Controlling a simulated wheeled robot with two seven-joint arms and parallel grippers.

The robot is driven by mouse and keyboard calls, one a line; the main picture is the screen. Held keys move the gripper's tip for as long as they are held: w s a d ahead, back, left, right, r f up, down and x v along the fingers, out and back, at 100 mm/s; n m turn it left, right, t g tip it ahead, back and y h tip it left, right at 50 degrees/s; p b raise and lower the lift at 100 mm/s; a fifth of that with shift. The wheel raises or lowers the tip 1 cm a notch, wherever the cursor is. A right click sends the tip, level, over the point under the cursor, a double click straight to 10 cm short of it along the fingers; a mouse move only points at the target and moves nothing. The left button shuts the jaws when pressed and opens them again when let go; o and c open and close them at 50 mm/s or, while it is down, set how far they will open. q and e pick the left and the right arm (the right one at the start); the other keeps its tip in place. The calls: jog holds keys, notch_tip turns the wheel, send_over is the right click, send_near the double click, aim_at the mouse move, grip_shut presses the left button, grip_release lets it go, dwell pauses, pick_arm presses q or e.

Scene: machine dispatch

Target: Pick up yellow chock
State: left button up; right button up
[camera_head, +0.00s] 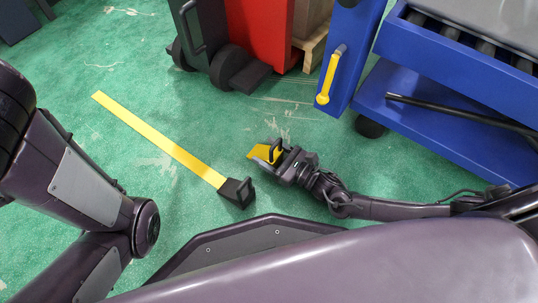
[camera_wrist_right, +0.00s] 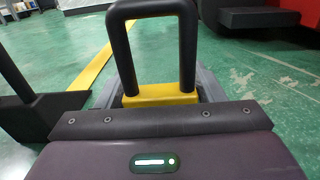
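The yellow chock (camera_head: 259,153) with a black loop handle (camera_head: 275,151) is near the middle of the floor in the head view. My right gripper (camera_head: 282,159) is at the chock, low over the green floor. In the right wrist view the black handle (camera_wrist_right: 122,50) stands upright in front of the palm. The yellow body (camera_wrist_right: 160,97) lies between the two grey fingers (camera_wrist_right: 160,88). Whether the fingers press on it is not clear, and its underside is hidden. My left gripper is out of view; only left arm links show.
A black chock-like block (camera_head: 237,191) with a handle stands at the near end of a yellow floor strip (camera_head: 160,140). It also shows at the left in the wrist view (camera_wrist_right: 38,115). A blue cart (camera_head: 420,125) is at the right, a red machine (camera_head: 262,30) behind. Green floor is open between.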

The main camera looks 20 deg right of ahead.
jog(key=c, duration=0.7)
jog(key=shift+c, duration=0.5)
jog(key=shift+r, duration=0.2)
